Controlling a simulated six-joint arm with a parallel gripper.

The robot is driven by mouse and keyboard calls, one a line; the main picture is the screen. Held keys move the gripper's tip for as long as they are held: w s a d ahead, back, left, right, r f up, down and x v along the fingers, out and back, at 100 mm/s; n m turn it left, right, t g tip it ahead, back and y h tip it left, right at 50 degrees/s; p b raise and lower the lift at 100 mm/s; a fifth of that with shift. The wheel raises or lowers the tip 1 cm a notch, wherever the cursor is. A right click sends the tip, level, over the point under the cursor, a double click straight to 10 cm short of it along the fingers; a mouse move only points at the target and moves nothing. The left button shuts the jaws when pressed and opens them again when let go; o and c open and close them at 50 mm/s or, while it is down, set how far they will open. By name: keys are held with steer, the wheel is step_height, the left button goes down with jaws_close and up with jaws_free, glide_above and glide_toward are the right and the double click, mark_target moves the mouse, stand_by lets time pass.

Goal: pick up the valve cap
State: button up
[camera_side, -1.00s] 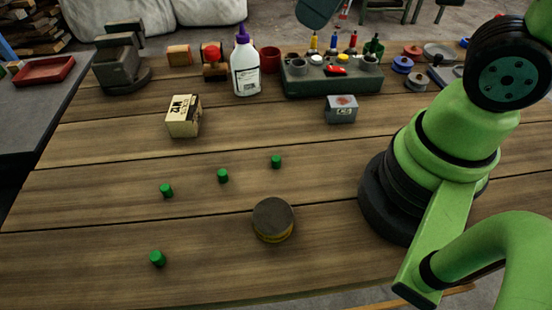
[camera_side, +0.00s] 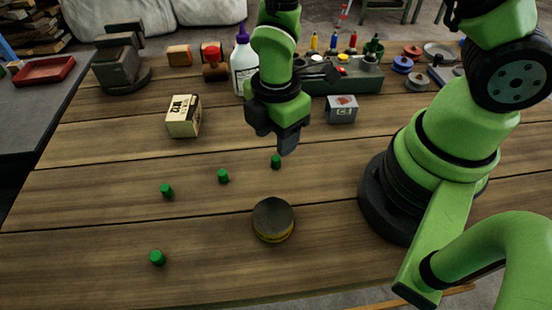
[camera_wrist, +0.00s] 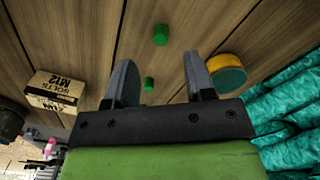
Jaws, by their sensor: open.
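Several small green caps stand apart on the wooden bench: a rightmost one (camera_side: 276,162), a middle one (camera_side: 223,176), a left one (camera_side: 166,191) and a near one (camera_side: 157,258). My gripper (camera_side: 276,142) points down above the bench, its fingers just above the rightmost cap in the side picture. The height gap is hard to judge. In the wrist view my gripper (camera_wrist: 159,60) is open and empty. One green cap (camera_wrist: 148,84) shows between the fingers, and another (camera_wrist: 160,35) shows farther up. Which caps these are I cannot tell.
An M12 bolt box (camera_side: 184,116) and a small grey box (camera_side: 341,109) stand behind. A white bottle (camera_side: 243,68) and a tool tray (camera_side: 350,82) are farther back.

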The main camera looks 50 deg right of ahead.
mark_target(276, 158)
steer(key=shift+f, duration=2.9)
steer(key=shift+c, duration=0.2)
jaws_close()
